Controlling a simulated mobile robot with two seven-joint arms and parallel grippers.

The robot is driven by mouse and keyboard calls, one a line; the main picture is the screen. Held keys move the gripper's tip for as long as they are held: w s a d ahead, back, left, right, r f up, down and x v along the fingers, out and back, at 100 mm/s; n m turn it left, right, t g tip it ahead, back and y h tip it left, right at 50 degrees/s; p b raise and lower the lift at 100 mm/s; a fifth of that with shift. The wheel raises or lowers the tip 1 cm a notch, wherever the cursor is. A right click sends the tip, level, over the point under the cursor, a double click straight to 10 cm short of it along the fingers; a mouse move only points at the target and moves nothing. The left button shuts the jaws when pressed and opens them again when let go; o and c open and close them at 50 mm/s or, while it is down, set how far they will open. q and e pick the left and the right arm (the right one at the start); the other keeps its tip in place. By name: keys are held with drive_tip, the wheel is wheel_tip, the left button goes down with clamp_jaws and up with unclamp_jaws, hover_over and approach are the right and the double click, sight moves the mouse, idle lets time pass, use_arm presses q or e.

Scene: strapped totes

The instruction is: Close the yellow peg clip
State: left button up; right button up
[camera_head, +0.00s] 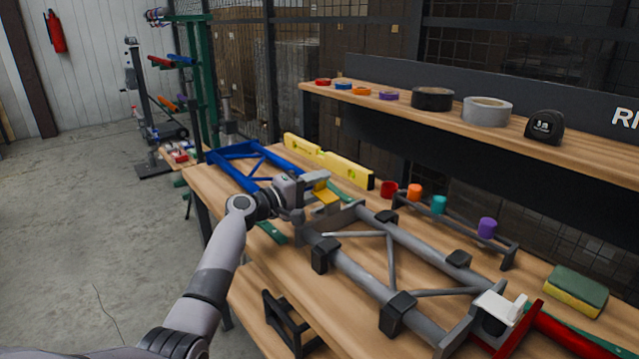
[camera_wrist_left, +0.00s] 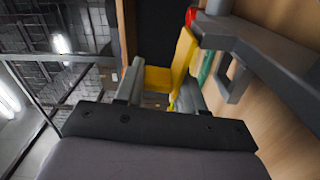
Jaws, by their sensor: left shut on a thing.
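The yellow peg clip (camera_head: 325,197) is at the far left end of the grey tubular frame (camera_head: 388,262) on the bench. My left gripper (camera_head: 316,186) is at the clip, with its fingers around part of it. In the left wrist view the yellow clip (camera_wrist_left: 184,58) shows between and beyond the two grey fingers of my left gripper (camera_wrist_left: 160,90), next to a grey frame part. The gripper partly hides the clip, so I cannot tell how far it is closed. My right gripper is not in view.
A blue frame (camera_head: 232,152) and a yellow level (camera_head: 345,170) lie behind the gripper. A rack with coloured cups (camera_head: 487,228) and a sponge (camera_head: 577,291) are to the right. A red part (camera_head: 513,338) with a pale block (camera_head: 497,305) stands at the grey frame's near end.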

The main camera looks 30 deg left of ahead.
use_arm(q)
drive_tip(key=shift+w+a+r+n, duration=0.15)
drive_tip(key=shift+a+n, duration=0.1)
drive_tip(key=shift+n, duration=0.45)
drive_tip(key=o, duration=0.9)
